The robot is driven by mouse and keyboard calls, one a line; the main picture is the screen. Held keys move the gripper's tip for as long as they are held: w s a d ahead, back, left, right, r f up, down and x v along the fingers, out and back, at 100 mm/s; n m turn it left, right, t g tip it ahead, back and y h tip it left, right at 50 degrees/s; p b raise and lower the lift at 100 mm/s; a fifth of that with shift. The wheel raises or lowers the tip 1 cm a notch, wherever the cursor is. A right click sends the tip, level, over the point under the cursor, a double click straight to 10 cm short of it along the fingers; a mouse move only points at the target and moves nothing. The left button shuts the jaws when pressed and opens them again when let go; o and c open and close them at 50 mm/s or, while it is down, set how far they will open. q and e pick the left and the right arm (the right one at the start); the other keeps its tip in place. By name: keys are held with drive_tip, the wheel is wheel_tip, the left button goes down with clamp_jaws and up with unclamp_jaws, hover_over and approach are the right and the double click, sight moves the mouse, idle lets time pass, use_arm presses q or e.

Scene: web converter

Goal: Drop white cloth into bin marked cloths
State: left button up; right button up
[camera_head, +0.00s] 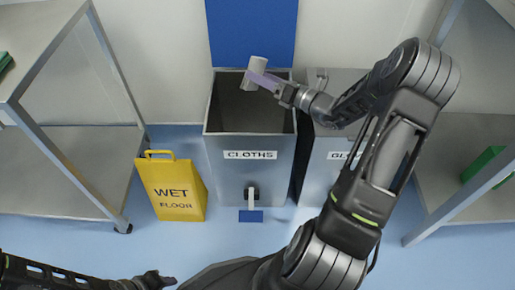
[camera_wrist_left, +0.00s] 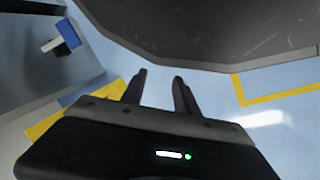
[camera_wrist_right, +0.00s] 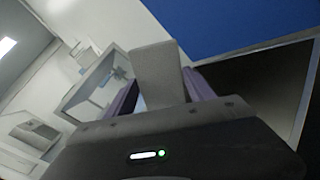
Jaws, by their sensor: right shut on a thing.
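In the right wrist view the cloth (camera_wrist_right: 160,70) looks grey and stands between the two purple fingers of the right gripper (camera_wrist_right: 160,95). The dark bin opening shows at the right of that view. My left gripper (camera_head: 155,279) is low at the bottom left of the head view. In the left wrist view its two fingers (camera_wrist_left: 158,90) are apart with nothing between them.
A second bin (camera_head: 325,165), its label partly hidden by my right arm, stands right of the cloths bin. A yellow WET FLOOR sign (camera_head: 175,190) stands at its left. Metal shelves flank both sides: left (camera_head: 60,165), right (camera_head: 470,125). A blue panel (camera_head: 250,30) is on the wall behind.

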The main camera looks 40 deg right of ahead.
sight(257, 63)
wheel_tip(257, 63, down, 6)
drive_tip(key=b, duration=0.5)
drive_tip(key=shift+r, duration=0.25)
drive_tip(key=o, duration=1.3)
wheel_tip(257, 63, up, 10)
drive_tip(key=p, duration=0.4)
